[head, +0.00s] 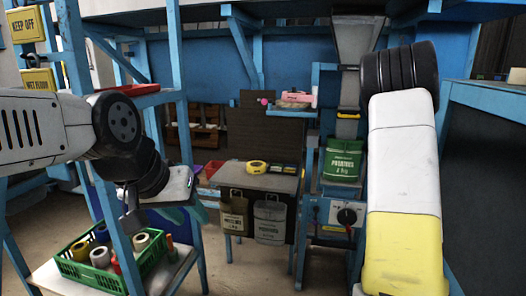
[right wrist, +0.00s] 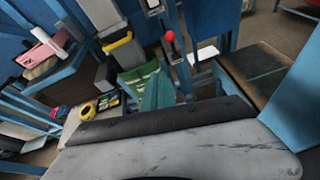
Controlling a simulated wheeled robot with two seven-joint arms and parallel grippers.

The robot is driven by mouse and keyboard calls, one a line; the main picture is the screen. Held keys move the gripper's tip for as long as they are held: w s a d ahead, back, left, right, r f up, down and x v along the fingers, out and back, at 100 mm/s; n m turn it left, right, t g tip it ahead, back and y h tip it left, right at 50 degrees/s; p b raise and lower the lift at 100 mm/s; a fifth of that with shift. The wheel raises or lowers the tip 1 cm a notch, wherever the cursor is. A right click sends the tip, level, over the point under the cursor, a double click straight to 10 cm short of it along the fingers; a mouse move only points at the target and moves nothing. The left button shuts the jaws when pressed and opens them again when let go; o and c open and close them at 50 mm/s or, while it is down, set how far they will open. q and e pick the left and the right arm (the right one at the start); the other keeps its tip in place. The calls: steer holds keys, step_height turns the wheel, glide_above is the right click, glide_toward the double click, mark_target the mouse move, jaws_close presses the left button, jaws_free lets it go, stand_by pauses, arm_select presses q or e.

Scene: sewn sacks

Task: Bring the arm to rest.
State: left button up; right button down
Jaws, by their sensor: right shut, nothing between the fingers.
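My left arm comes in from the left in the head view. My left gripper (head: 132,216) hangs low over the green crate, small and partly covered by the dark wrist; its jaw opening cannot be made out. My right arm (head: 405,150) stands folded upright at the right of the head view, and its gripper is hidden there. In the right wrist view, my right gripper (right wrist: 175,130) fills the bottom edge as a grey and black shape close to the camera, shut with nothing in it.
A green crate (head: 75,264) with several rolls stands at lower left by a blue post. A green potato sack (head: 343,160) stands under the metal chute (head: 357,45). A small table (head: 230,178) holds a yellow tape (head: 257,167). A dark panel (head: 485,180) stands at right.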

steer(key=s+a+r+m+g, duration=0.1)
steer(key=s+a+m, duration=0.3)
steer(key=s+m, duration=0.55)
steer(key=s+a+r+m+g, duration=0.15)
steer(key=s+a+m, duration=0.25)
steer(key=s+m, duration=0.5)
steer(key=s+a+f+m+g+y, duration=0.2)
steer(key=s+a+m, duration=0.4)
steer(key=s+a, duration=0.5)
steer(key=s+a+f+m+g+y, duration=0.2)
steer(key=s+a+f+m+y, duration=0.2)
steer(key=s+a, duration=0.8)
steer(key=s+f+m, duration=0.1)
steer(key=s+m, duration=0.1)
steer(key=s, duration=0.2)
steer(key=shift+s+a+f, duration=0.2)
steer(key=shift+s+a, duration=0.1)
steer(key=shift+s, duration=0.1)
